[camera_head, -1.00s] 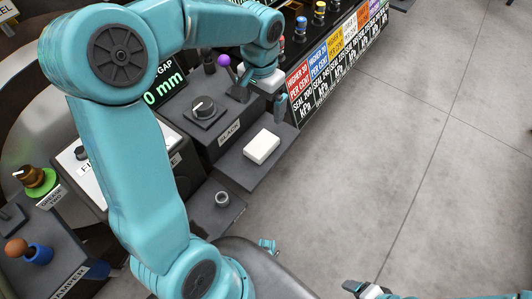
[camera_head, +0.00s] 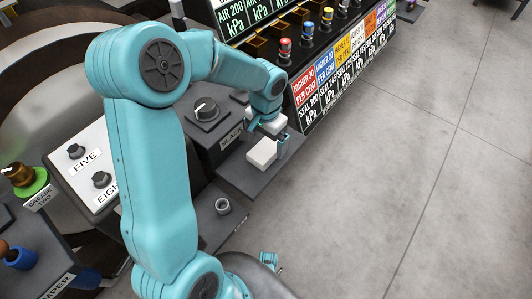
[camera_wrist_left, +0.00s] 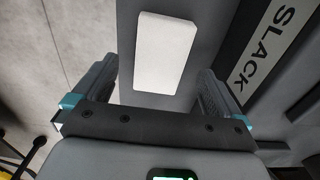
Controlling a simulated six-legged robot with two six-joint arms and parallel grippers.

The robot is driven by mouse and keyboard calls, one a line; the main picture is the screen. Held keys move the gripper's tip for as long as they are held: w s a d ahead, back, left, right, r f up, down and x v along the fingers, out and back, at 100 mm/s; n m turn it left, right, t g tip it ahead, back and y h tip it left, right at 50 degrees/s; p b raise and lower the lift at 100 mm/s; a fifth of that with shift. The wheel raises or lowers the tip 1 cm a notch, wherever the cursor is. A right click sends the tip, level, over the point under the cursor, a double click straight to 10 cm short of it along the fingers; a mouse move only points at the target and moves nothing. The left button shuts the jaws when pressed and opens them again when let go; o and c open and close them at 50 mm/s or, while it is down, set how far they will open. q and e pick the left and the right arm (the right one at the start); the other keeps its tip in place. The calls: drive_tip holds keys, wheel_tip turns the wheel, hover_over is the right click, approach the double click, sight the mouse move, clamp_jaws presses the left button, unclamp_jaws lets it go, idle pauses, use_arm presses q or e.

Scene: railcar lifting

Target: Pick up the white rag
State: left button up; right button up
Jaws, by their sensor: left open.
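The white rag (camera_head: 262,152) is a small folded white block lying on a dark grey shelf (camera_head: 232,178) in front of the box labelled SLACK. My left gripper (camera_head: 272,137) is at the rag's far side in the head view, close to it. In the left wrist view the rag (camera_wrist_left: 167,50) lies ahead, between the lines of the two spread fingers (camera_wrist_left: 160,85). The left gripper is open and empty; I cannot tell its exact height above the rag.
The SLACK box with its black knob (camera_head: 206,110) stands left of the rag. A small grey ring (camera_head: 222,206) sits on a lower ledge nearby. A row of coloured knobs and kPa labels (camera_head: 335,62) runs behind. Bare floor (camera_head: 400,150) lies right.

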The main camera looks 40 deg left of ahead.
sight(267, 148)
use_arm(q)
wheel_tip(267, 148, down, 3)
drive_tip(key=shift+r, duration=0.2)
use_arm(e)
drive_tip(key=shift+f, duration=0.55)
use_arm(q)
drive_tip(key=c, duration=1.1)
drive_tip(key=shift+r, duration=0.1)
drive_tip(key=shift+c, duration=0.2)
wheel_tip(267, 148, up, 20)
drive_tip(key=p, duration=0.6)
use_arm(e)
wheel_tip(267, 148, up, 6)
drive_tip(key=shift+r, duration=0.25)
use_arm(q)
drive_tip(key=o, duration=0.5)
drive_tip(key=c, duration=0.4)
drive_tip(key=shift+w, duration=0.1)
